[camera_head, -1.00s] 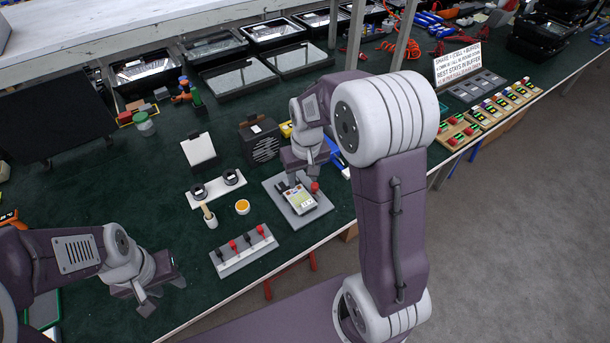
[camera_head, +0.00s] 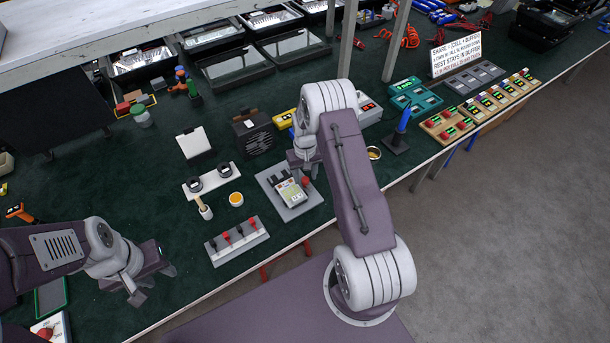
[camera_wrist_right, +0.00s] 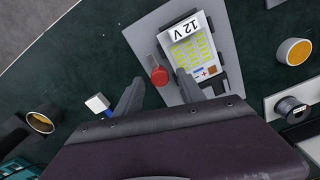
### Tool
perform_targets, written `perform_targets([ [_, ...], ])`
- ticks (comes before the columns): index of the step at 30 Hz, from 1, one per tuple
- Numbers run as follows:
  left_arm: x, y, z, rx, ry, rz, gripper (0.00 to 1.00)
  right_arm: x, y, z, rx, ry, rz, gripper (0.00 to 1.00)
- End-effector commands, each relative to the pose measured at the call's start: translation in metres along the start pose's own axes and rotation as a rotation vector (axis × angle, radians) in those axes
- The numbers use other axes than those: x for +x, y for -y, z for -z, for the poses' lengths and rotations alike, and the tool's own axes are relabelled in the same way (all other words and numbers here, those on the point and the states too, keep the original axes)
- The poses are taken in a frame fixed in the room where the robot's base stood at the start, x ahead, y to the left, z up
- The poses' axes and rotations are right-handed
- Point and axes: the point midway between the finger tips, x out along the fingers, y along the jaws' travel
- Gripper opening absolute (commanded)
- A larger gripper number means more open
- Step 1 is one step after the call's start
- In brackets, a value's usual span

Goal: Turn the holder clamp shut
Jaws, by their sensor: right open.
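The holder is a grey plate (camera_head: 293,205) with a block marked "12 V" (camera_head: 290,191) set in it. Its red clamp knob (camera_head: 306,182) stands at the block's side. In the right wrist view the red knob (camera_wrist_right: 159,76) is beside the yellow-green block (camera_wrist_right: 193,53). My right gripper (camera_wrist_right: 160,92) is open, its two fingers apart at the near end of the holder, with the knob just beyond and between them. No contact shows. My left gripper (camera_head: 155,284) is open and empty at lower left.
A strip with red and black knobs (camera_head: 237,241), an orange-filled cup (camera_head: 236,199) and a white strip with two black rings (camera_head: 212,180) stand left of the holder. A black stand with a blue tool (camera_head: 397,143) is to the right. The table's front edge is close.

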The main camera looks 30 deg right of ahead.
Motion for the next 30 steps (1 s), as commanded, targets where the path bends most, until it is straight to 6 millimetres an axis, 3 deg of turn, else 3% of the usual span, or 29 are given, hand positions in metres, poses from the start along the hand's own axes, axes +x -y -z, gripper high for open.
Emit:
perform_targets([
  [10, -0.0009, 0.0, 0.0001, 0.0, 0.0, 0.0, 0.36, 0.0083, 0.0001, 0.0003, 0.0, -0.001, 0.0, 0.46],
  [15, -0.0009, 0.0, 0.0001, 0.0, 0.0, 0.0, 0.36, 0.008, 0.0, 0.0003, 0.0, -0.001, 0.0, 0.0],
  [30, 0.0016, 0.0, -0.0002, 0.0, 0.0, 0.0, 0.36, 0.0079, -0.0002, 0.0004, 0.116, -0.002, 0.0, 0.0],
])
